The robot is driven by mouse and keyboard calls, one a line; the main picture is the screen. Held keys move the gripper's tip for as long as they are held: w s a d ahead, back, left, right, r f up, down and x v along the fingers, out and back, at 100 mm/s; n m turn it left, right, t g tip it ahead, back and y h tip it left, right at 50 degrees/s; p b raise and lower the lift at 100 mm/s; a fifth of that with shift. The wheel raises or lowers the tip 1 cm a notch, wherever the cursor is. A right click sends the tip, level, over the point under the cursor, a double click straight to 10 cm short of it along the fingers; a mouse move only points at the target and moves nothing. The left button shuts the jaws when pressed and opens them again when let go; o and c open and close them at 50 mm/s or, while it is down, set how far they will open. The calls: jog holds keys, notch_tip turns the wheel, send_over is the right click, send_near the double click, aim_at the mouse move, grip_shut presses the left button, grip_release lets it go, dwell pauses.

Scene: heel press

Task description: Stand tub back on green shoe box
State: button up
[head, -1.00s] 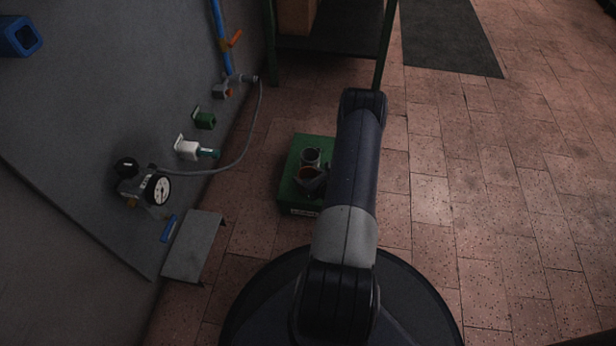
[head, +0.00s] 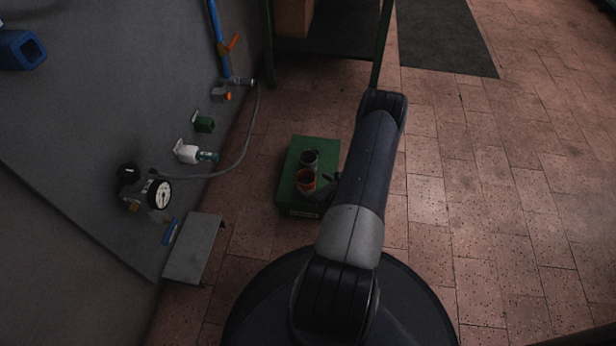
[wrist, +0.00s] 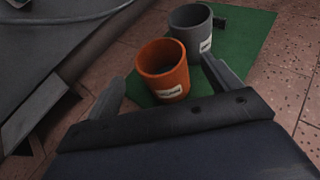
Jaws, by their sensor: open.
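The green shoe box (head: 291,189) lies on the tiled floor left of my arm; its green top (wrist: 243,45) also shows in the wrist view. An orange tub (head: 306,178) stands upright on it, and a grey tub (head: 309,158) stands behind. In the wrist view the orange tub (wrist: 163,70) and the grey tub (wrist: 191,29) both have white labels and open tops, close together. My gripper (wrist: 163,84) is open, with one finger left of the orange tub and the other right of it, near the grey tub. I cannot tell whether the fingers touch either tub.
A green-framed shelf (head: 333,60) is behind the box. The floor to the right is clear.

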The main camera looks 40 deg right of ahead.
aim_at(301, 176)
jog(key=p+v, duration=0.1)
jog(key=v, duration=0.5)
jog(key=b+x, duration=0.2)
jog(key=x, duration=0.4)
jog(key=b+x, duration=0.2)
jog(key=x, duration=0.4)
jog(key=shift+w+f, duration=0.15)
jog(key=shift+f, duration=0.2)
jog(key=shift+r+p, duration=0.95)
jog(key=shift+r, duration=1.25)
jog(key=shift+f, duration=0.1)
